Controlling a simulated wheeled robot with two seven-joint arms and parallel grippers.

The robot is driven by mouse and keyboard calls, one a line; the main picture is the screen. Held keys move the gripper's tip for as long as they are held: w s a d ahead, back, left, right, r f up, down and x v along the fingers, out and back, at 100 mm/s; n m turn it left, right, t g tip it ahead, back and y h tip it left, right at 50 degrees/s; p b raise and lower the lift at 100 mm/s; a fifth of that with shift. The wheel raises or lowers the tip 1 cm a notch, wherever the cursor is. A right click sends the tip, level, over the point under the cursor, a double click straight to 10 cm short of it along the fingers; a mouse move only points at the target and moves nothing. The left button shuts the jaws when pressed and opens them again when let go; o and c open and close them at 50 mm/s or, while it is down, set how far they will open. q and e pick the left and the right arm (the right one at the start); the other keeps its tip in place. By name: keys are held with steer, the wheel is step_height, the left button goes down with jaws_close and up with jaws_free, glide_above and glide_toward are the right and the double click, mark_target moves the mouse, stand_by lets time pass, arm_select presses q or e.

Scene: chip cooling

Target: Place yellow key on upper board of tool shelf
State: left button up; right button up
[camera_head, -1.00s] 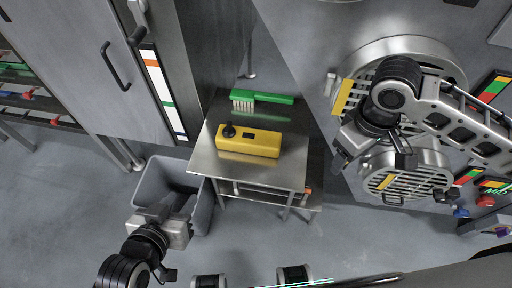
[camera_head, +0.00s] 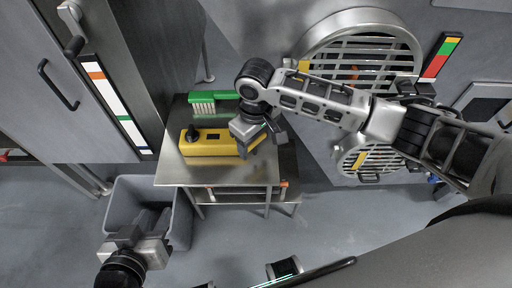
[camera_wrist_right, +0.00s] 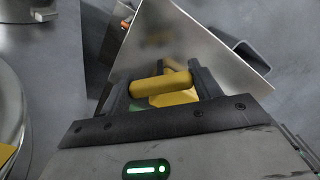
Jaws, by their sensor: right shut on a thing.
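My right gripper (camera_head: 262,140) is over the right side of that board. It is shut on the yellow key (camera_wrist_right: 163,84), a yellow bar spanning the fingers in the right wrist view. In the head view the key is mostly hidden by the fingers. The upper board shows beyond the key in the wrist view (camera_wrist_right: 190,45). My left gripper (camera_head: 146,232) is low at the left, over the grey bin, and its jaw gap is unclear.
A yellow box (camera_head: 208,151) with a black knob lies on the upper board, close to my right gripper. A green brush (camera_head: 205,101) lies behind it. A grey bin (camera_head: 120,200) stands left of the shelf. Round grilles (camera_head: 360,50) are on the right wall.

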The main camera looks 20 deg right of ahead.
mark_target(256, 144)
step_height(256, 144, down, 3)
steer(key=shift+r, duration=0.1)
steer(key=o, duration=1)
steer(key=shift+f, duration=0.2)
